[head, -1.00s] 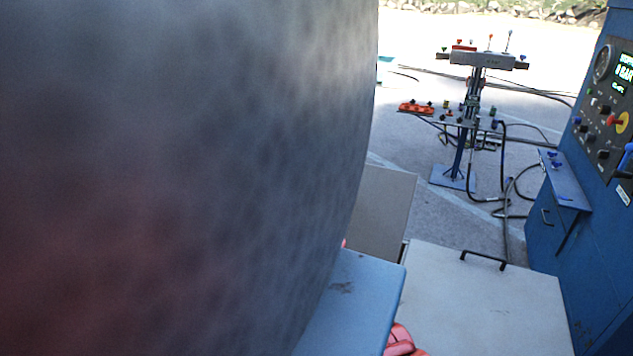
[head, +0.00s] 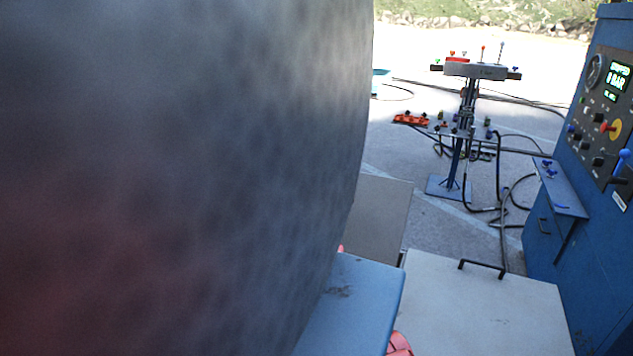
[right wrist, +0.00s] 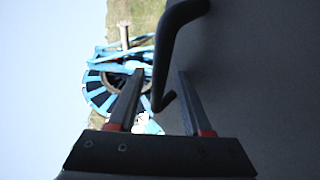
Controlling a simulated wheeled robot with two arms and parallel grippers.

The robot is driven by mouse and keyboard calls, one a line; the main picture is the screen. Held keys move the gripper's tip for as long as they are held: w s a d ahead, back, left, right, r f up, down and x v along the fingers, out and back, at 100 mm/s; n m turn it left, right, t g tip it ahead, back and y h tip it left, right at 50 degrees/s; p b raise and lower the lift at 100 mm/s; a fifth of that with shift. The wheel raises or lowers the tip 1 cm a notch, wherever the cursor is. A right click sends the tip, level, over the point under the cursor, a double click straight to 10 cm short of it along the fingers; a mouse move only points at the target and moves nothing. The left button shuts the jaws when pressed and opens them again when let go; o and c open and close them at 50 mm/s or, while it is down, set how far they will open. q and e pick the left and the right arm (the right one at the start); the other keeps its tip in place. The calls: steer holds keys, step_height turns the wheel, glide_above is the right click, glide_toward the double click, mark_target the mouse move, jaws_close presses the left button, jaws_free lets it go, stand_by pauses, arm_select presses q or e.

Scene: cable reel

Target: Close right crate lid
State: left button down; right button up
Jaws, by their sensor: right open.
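A pale grey lid (head: 485,305) with a black bar handle (head: 482,268) lies flat at the lower right of the head view. A grey-brown panel (head: 378,220) stands upright left of it; I cannot tell whether it is a lid. In the right wrist view my right gripper (right wrist: 160,82) is open. A black bent handle (right wrist: 168,50) reaches between its fingers, apparently not clamped. A dark grey flat panel (right wrist: 255,75) fills the right of that view; I cannot tell which lid it is. No gripper shows in the head view.
A large blurred dark surface (head: 170,180) hides the left half of the head view. A blue ledge (head: 350,305) sits beside it. A blue control cabinet (head: 600,235) stands right. A valve stand (head: 465,130) with hoses stands behind. A blue reel (right wrist: 105,85) shows far off.

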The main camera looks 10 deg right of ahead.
steer(key=shift+s+a+r+p, duration=0.1)
steer(key=shift+s+r+p, duration=0.05)
steer(key=shift+s+p, duration=0.3)
steer(key=s+a+p, duration=0.3)
steer(key=s+p, duration=0.4)
steer(key=s, duration=0.9)
steer(key=shift+a+f, duration=0.15)
steer(key=shift+f, duration=0.3)
steer(key=shift+c, duration=0.2)
